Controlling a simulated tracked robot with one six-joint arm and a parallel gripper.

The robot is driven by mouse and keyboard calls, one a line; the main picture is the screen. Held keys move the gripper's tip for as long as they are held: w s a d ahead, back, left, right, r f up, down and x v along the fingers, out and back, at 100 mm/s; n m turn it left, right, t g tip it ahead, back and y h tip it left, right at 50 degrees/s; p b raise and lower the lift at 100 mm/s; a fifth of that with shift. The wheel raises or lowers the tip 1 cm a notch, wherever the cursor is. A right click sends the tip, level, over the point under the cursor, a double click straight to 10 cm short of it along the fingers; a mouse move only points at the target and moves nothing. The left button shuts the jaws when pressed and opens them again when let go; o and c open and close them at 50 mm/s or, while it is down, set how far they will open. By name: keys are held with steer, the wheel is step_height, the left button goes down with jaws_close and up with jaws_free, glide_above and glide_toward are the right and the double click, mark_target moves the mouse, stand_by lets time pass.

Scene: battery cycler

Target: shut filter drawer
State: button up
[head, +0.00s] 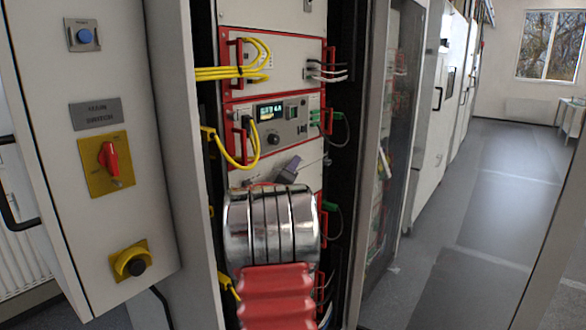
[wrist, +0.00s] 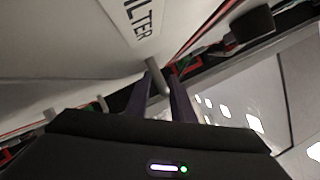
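The filter drawer shows in the wrist view as a pale front with the letters "ILTER" (wrist: 143,14); the rest of the word is cut off. A small grey rounded post (wrist: 158,80) stands out by the label. My gripper (wrist: 162,84) has its two dark fingers on either side of this post; whether they press on it I cannot tell. In the head view my gripper (head: 289,168) is at the rack front, just below the unit with the display. My arm hides most of the rack below it, so how far the drawer stands out is unclear.
The unit with a small display (head: 270,112) sits above my gripper. Yellow cables (head: 235,72) loop on the left and dark cables (head: 327,72) on the right. An open cabinet door with a red switch (head: 108,155) is at left. The aisle floor (head: 480,220) is clear.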

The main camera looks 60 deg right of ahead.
steer(key=shift+w+f, duration=0.1)
steer(key=shift+w, duration=0.05)
steer(key=v, duration=1.3)
steer(key=shift+a, duration=0.4)
steer(key=shift+s+f, duration=0.1)
steer(key=shift+s, duration=0.1)
